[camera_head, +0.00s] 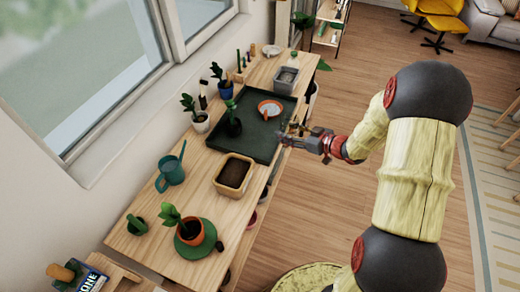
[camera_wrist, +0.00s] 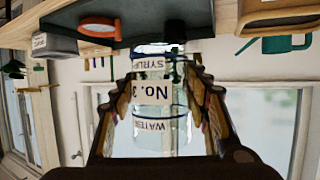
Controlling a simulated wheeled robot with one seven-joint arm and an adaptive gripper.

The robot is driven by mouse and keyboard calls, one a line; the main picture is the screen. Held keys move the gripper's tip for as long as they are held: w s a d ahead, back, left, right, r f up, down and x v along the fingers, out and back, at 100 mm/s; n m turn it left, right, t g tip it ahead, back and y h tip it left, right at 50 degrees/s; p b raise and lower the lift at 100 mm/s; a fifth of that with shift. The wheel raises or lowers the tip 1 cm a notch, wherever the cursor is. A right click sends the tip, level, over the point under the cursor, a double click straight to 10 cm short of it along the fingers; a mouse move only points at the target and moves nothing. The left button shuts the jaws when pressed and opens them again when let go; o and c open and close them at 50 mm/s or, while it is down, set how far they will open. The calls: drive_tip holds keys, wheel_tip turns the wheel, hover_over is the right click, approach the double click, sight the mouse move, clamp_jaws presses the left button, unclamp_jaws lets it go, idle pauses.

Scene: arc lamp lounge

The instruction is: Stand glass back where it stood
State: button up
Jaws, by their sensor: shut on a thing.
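The glass (camera_wrist: 150,125) is clear, with printed words and a cream "No. 3" label, and it fills the space between my fingers in the wrist view. My gripper (camera_wrist: 160,85) is shut on the glass, one ridged finger on each side. In the head view my gripper (camera_head: 291,136) is at the right edge of the dark tray (camera_head: 258,148), and the glass is small and mostly hidden there. I cannot tell whether the glass touches the tray or bench.
The wooden bench (camera_head: 150,248) runs along the window. A pale planter box (camera_head: 234,175), teal watering can (camera_head: 172,172), orange pot (camera_head: 190,232) and grey bin (camera_head: 286,80) stand on it. An orange-rimmed dish (camera_head: 270,108) and a dark potted plant (camera_head: 233,126) are on the tray.

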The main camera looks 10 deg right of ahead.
drive_tip(key=w+a+f+b, duration=0.2)
drive_tip(key=w+a+f, duration=0.1)
drive_tip(key=a+f, duration=0.1)
drive_tip(key=w+a+f+b, duration=0.1)
drive_tip(key=w+a+f, duration=0.2)
drive_tip(key=w+a, duration=0.1)
drive_tip(key=shift+w+f+b, duration=0.1)
drive_tip(key=shift+f+b, duration=0.3)
drive_tip(key=shift+w+a+f, duration=0.35)
drive_tip(key=shift+a+f, duration=0.05)
drive_tip(key=shift+f, duration=0.15)
wheel_tip(320, 180, down, 4)
drive_tip(key=shift+w+a+r+b, duration=0.15)
drive_tip(key=shift+r+b, duration=0.1)
drive_tip(key=shift+b, duration=0.85)
drive_tip(key=shift+r, duration=0.1)
